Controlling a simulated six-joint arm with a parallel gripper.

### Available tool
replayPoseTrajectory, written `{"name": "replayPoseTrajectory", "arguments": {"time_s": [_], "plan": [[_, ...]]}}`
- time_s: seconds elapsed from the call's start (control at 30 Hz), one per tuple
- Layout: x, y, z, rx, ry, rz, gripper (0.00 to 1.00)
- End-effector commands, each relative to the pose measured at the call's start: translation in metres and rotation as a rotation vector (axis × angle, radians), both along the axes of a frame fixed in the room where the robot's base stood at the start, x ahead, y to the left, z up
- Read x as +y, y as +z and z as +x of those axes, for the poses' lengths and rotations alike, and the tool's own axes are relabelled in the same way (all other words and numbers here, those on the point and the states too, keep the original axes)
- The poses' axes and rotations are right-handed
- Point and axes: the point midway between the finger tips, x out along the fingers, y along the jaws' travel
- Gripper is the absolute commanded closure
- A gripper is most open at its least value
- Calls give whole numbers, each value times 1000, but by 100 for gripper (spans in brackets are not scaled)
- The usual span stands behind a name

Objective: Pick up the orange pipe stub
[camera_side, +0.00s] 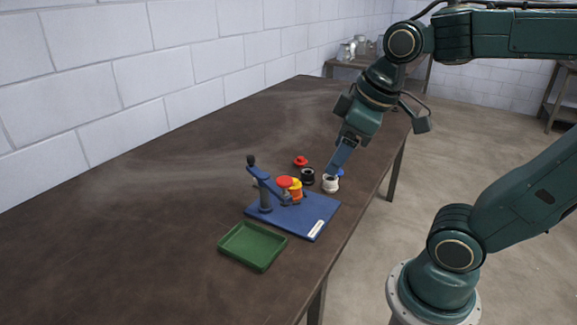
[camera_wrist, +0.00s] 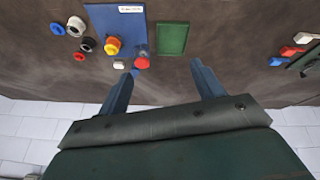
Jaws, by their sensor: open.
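An orange and yellow round piece (camera_side: 296,189) stands on the blue base plate (camera_side: 318,208), partly behind a red disc (camera_side: 285,182) on the grey-blue lever fixture (camera_side: 264,190). I take the orange part as the pipe stub; its outline is not clear. In the wrist view the piece (camera_wrist: 112,45) shows a yellow rim around an orange-red middle. My gripper (camera_side: 335,170) is open, with its tips over or near the white ring at the table's right side. In the wrist view its two fingers (camera_wrist: 164,68) are apart with nothing between them.
A white ring (camera_side: 330,184), a black ring (camera_side: 307,176), a red piece (camera_side: 301,162) and a blue piece (camera_side: 340,173) cluster behind the base plate. A green tray (camera_side: 252,246) sits in front. The table's left half is clear.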

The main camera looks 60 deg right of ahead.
Motion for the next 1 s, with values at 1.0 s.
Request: {"name": "replayPoseTrajectory", "arguments": {"time_s": [1.0], "plan": [[-125, -64, 166, 322, 937, -253, 33]]}}
